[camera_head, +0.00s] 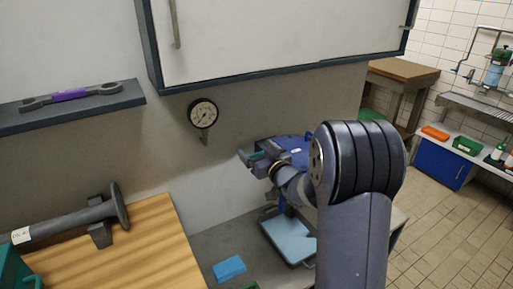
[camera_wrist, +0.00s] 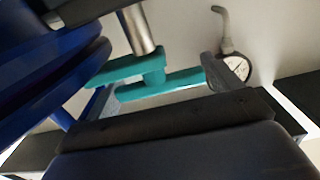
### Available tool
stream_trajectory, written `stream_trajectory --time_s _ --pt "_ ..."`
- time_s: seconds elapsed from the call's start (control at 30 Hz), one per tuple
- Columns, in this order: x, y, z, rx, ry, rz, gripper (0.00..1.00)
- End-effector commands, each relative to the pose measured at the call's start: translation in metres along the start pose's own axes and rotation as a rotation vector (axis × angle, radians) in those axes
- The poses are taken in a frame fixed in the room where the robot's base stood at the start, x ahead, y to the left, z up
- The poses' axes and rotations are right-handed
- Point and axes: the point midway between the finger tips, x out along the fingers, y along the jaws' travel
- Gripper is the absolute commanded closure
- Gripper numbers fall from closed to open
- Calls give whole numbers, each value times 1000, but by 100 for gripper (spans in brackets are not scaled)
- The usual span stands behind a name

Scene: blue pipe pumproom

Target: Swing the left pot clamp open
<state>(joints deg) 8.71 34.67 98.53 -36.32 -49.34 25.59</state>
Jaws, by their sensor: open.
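The teal clamp (camera_wrist: 155,78) shows in the wrist view as two bars joined by a short block, below a silver cylinder (camera_wrist: 138,28). A small teal part of it (camera_head: 256,154) shows in the head view. A blue housing (camera_head: 296,146) stands behind it, partly hidden by my arm; a blue body (camera_wrist: 45,75) fills the left of the wrist view. My gripper (camera_head: 254,161) is open, its dark jaws close to the teal part. A dark jaw crosses the lower wrist view just below the teal bars. I cannot tell whether they touch.
A round gauge (camera_head: 203,114) hangs on the wall left of my gripper. A cabinet (camera_head: 280,40) overhangs above. A shelf with a wrench (camera_head: 72,95) is at left.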

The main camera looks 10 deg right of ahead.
Motion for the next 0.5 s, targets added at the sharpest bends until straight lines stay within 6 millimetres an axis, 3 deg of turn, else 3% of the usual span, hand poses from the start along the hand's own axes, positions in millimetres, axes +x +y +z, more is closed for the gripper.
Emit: stream_trajectory --time_s 0.37,0.5 --pt "6 0 0 0 0 0 15" --pt "6 0 0 0 0 0 26"
